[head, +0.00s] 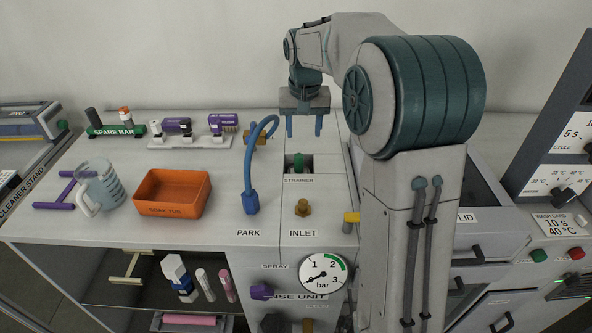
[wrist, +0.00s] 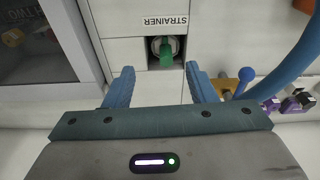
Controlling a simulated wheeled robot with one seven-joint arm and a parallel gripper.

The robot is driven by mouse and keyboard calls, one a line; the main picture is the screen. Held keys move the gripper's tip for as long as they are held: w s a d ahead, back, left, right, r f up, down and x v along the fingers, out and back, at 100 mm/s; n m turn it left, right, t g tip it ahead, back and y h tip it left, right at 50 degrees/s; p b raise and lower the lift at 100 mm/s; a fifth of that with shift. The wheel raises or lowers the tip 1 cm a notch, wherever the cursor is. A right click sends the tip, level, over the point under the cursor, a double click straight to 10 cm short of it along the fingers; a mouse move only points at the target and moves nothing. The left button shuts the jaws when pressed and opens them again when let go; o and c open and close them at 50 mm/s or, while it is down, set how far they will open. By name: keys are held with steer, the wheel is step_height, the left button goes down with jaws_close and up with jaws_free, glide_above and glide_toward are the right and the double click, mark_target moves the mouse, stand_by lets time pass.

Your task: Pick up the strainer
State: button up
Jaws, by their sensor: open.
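The strainer (head: 299,162) has a green handle and sits in a dark square recess in the counter, behind the label STRAINER. In the wrist view the green strainer (wrist: 166,56) stands in its recess, with a pale round part around the green. My gripper (head: 304,130) is open and empty, pointing down above the counter and a little behind the recess. In the wrist view the blue fingers of my gripper (wrist: 160,78) are spread, one on each side of the strainer's line, apart from it.
A blue hose (head: 249,170) arches beside the recess on the left, its end at PARK. A brass inlet fitting (head: 302,208) stands in front. An orange tub (head: 172,193), a clear jug (head: 101,187) and a spare bar (head: 117,131) are further left. A lidded unit is on the right.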

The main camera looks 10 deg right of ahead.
glide_above(299, 155)
steer(key=s, duration=0.2)
steer(key=f, duration=0.5)
steer(key=w+f, duration=0.1)
steer(key=f, duration=0.1)
steer(key=f+p, duration=0.1)
steer(key=f, duration=0.2)
steer(key=shift+w+a+f, duration=0.15)
steer(key=shift+w+f, duration=0.2)
steer(key=shift+w, duration=0.05)
step_height(299, 155, down, 5)
steer(key=shift+f+p, duration=0.1)
steer(key=shift+p, duration=0.55)
jaws_close()
